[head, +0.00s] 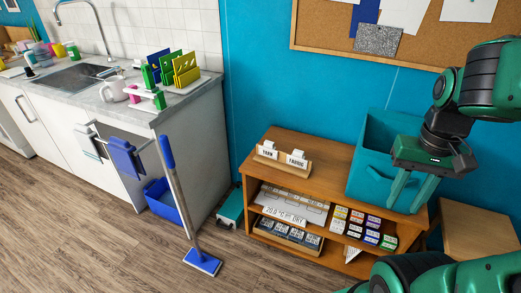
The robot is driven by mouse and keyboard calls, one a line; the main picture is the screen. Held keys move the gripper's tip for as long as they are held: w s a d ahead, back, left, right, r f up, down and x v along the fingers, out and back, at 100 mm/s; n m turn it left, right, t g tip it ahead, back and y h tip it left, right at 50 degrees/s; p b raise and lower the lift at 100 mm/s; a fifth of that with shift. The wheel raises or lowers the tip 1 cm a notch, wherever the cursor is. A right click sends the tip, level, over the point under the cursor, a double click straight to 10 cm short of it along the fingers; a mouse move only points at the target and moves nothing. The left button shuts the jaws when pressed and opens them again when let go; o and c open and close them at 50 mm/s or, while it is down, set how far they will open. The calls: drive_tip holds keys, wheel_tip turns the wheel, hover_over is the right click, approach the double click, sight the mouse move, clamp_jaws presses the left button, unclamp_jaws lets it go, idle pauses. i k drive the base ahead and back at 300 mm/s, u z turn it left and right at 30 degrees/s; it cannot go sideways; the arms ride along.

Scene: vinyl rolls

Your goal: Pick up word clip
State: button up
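No single item is plainly marked as the word clip. Two small white clip-like pieces with dark lettering sit in a wooden holder (283,167) on top of the wooden shelf: a left piece (268,151) and a right piece (297,160). A white strip with lettering (285,215) shows on the shelf's middle level. Small coloured labelled cards (372,228) stand in rows right of it. My gripper (403,208) is at the right, pointing down in front of the teal bin. Its two fingers are apart with nothing visible between them.
The teal fabric bin (372,165) stands on the right of the shelf top (330,158), partly hidden by my gripper. A wooden stool (480,230) is at the right. A blue mop (203,262) stands on the floor near the sink counter (180,98).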

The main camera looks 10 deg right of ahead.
sight(268, 150)
drive_tip(key=i, duration=0.95)
drive_tip(key=z, duration=0.05)
